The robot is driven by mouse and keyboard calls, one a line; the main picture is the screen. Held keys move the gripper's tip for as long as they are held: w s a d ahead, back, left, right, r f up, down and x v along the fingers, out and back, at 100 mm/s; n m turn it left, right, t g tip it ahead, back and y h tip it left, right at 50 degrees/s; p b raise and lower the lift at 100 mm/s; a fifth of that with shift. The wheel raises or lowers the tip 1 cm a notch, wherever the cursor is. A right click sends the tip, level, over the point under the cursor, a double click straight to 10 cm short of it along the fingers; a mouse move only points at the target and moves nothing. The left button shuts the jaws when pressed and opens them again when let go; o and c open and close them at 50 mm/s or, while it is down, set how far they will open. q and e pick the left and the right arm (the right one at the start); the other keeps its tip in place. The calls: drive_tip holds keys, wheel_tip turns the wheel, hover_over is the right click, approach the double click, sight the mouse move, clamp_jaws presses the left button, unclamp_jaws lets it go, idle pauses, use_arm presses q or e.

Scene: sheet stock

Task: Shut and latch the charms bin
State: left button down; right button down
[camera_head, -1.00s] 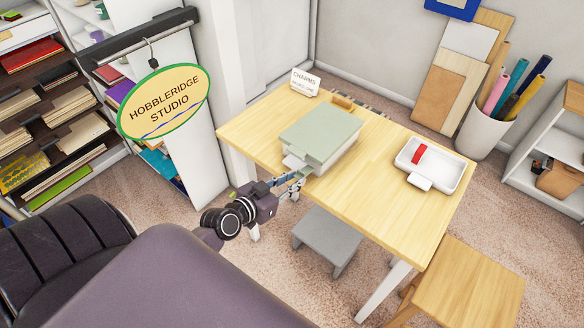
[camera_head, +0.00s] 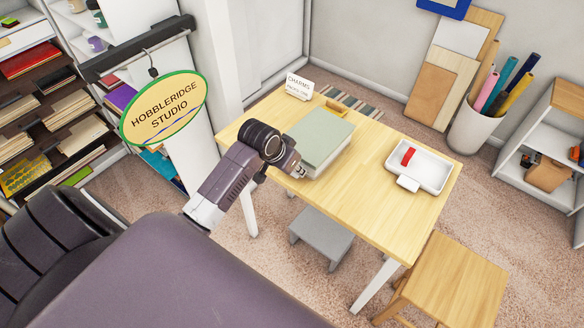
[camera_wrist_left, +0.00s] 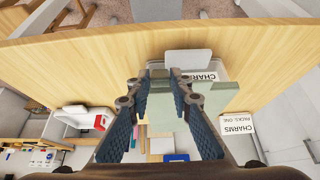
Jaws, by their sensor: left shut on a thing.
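The charms bin (camera_head: 334,162) stands on the wooden table in the head view, pale-bodied. Its grey-green lid (camera_head: 324,137) lies over its top and looks down or nearly so. In the left wrist view the lid (camera_wrist_left: 165,122) shows behind my fingers, with the bin's CHARMS label (camera_wrist_left: 203,76) and a pale front tab (camera_wrist_left: 188,57). My left gripper (camera_head: 301,171) is at the bin's front edge. In the wrist view its blue fingers (camera_wrist_left: 162,76) are close together, apparently on the lid's front edge. My wrist and fingers hide the latch area. My right gripper is out of view.
A CHARMS sign (camera_head: 298,86) stands behind the bin. A white tray (camera_head: 436,178) with a red item (camera_head: 408,156) sits to its right on the table (camera_head: 375,210). A grey stool (camera_head: 321,238) and a wooden stool (camera_head: 452,283) stand below. A hanging studio sign (camera_head: 163,107) is at left.

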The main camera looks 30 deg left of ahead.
use_arm(q)
drive_tip(key=shift+w+r+g, duration=0.5)
drive_tip(key=shift+w+g, duration=0.25)
drive_tip(key=shift+g, duration=0.15)
drive_tip(key=shift+w+d+r+g, duration=0.15)
drive_tip(key=shift+w+g, duration=0.5)
drive_tip(key=shift+g, duration=0.45)
drive_tip(key=shift+w+d+g+y+b, duration=0.1)
drive_tip(key=shift+w+g+y+b, duration=0.2)
drive_tip(key=shift+w+g+b, duration=0.35)
drive_tip(key=shift+w+d+g+b, duration=0.1)
drive_tip(key=shift+w+g+b, duration=0.15)
drive_tip(key=shift+g, duration=0.35)
drive_tip(key=shift+w+g+b, duration=0.15)
drive_tip(key=shift+g+b, duration=0.15)
drive_tip(key=shift+g, duration=0.25)
drive_tip(key=c, duration=2.1)
unclamp_jaws()
drive_tip(key=o, duration=0.4)
drive_tip(key=shift+w, duration=0.2)
